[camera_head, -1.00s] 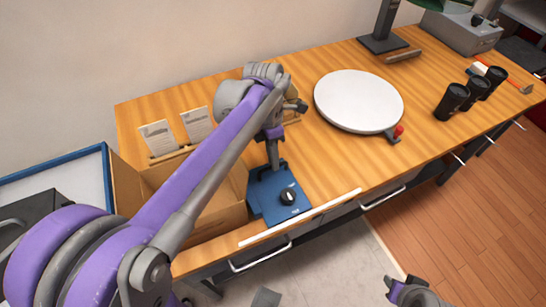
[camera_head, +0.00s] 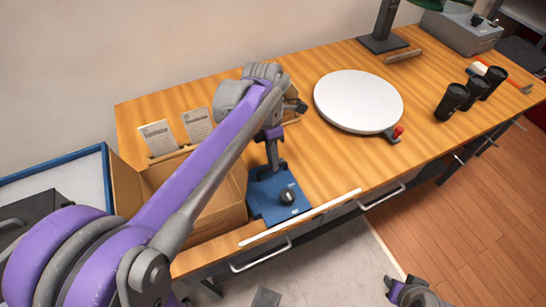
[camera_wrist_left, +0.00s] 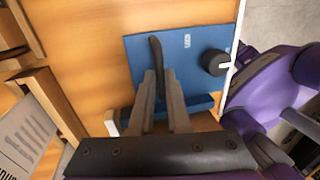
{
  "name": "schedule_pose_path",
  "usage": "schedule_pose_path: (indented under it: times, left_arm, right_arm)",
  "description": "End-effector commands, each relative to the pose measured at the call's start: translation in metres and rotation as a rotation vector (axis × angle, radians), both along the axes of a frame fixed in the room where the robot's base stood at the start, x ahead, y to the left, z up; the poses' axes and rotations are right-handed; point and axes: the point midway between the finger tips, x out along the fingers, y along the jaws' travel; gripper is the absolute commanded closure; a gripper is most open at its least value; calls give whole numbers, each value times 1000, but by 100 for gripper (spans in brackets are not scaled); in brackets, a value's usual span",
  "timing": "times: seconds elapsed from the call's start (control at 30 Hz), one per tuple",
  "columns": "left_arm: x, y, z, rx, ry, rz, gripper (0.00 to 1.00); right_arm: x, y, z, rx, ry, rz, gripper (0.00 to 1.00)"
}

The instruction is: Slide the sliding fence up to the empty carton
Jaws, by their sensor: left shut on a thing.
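The sliding fence (camera_head: 272,205) is a blue plate with a black knob and a raised dark handle, near the table's front edge. The empty carton (camera_head: 220,215) is an open brown box just to its left. The fence's left side is very close to the carton's right wall; I cannot tell whether they touch. My left gripper (camera_head: 273,160) is above the plate, shut on the fence's handle. In the left wrist view the fingers (camera_wrist_left: 162,85) close around the handle of the blue fence (camera_wrist_left: 190,60). My right gripper (camera_head: 408,290) hangs at the bottom edge, its fingers unclear.
A white strip (camera_head: 335,203) runs along the table's front edge. Two printed cards (camera_head: 158,138) stand behind the carton. A white round plate (camera_head: 358,100) lies to the right, with several black cups (camera_head: 452,100) beyond. Wooden tabletop is clear between fence and plate.

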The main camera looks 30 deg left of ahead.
Motion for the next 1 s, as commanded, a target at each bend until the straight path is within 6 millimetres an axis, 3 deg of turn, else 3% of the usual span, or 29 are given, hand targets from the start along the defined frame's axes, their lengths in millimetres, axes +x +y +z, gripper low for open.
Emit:
schedule_pose_path:
  times: [0.23,0.5,0.53,0.7,1.0]
  left_arm:
    - [-28,23,1,3,2,5,100]
    - [-31,25,1,2,3,1,100]
    - [-31,25,1,2,3,1,84]
    - [-30,24,0,1,2,1,55]
    - [-30,24,2,1,1,1,55]
  right_arm:
    - [1,0,3,0,-1,0,65]
    - [0,0,3,0,-1,0,65]
    - [0,0,3,0,-1,0,65]
    - [0,0,3,0,-1,0,65]
    - [1,0,3,0,-1,0,65]
